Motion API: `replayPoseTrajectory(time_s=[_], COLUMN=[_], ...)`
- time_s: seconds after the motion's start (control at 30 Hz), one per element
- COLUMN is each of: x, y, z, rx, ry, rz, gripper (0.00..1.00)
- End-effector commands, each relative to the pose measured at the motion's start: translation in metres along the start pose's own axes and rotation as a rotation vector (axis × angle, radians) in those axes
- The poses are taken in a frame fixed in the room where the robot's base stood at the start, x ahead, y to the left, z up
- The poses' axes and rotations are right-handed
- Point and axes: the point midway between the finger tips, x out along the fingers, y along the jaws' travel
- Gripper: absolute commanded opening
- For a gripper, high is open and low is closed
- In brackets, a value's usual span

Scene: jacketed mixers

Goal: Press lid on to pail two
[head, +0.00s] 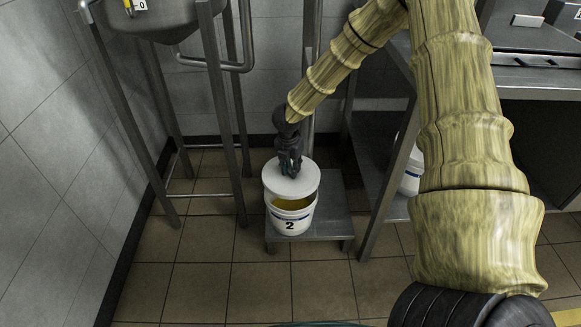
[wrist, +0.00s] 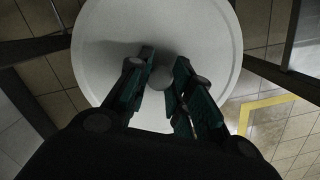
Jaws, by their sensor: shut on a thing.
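The white pail marked 2 (head: 290,218) stands upright on a low grey platform in the head view, with yellow contents showing at its front. The white round lid (head: 303,184) is above the pail's mouth, with a gap at the front, so it is not flush there. Whether its back edge touches the rim is hidden. My gripper (head: 290,170) points down at the lid's middle. In the wrist view, my gripper (wrist: 163,95) has its fingers on either side of a small knob (wrist: 161,77) at the centre of the lid (wrist: 205,45), shut on it.
The low platform (head: 330,222) has bare room right of the pail. A metal vessel (head: 165,15) on legs stands at the left. A steel bench (head: 540,80) stands at the right, with another white pail (head: 411,170) partly hidden under it.

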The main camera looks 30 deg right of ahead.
Motion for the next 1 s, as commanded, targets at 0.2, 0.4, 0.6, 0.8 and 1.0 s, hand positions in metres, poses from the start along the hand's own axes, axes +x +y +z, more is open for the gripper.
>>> replayPoseTrajectory(time_s=[0.2, 0.4, 0.6, 0.8, 1.0], x=[0.011, 0.025, 0.040, 0.052, 0.061], y=[0.000, 0.000, 0.001, 0.001, 0.000], z=[-0.001, -0.003, -0.005, -0.006, -0.007], rx=[-0.002, -0.003, -0.004, -0.003, -0.004], ry=[0.000, 0.000, 0.000, 0.000, 0.000], rz=[0.000, 0.001, 0.001, 0.001, 0.000], gripper=[0.00, 0.00, 0.00, 0.00, 0.00])
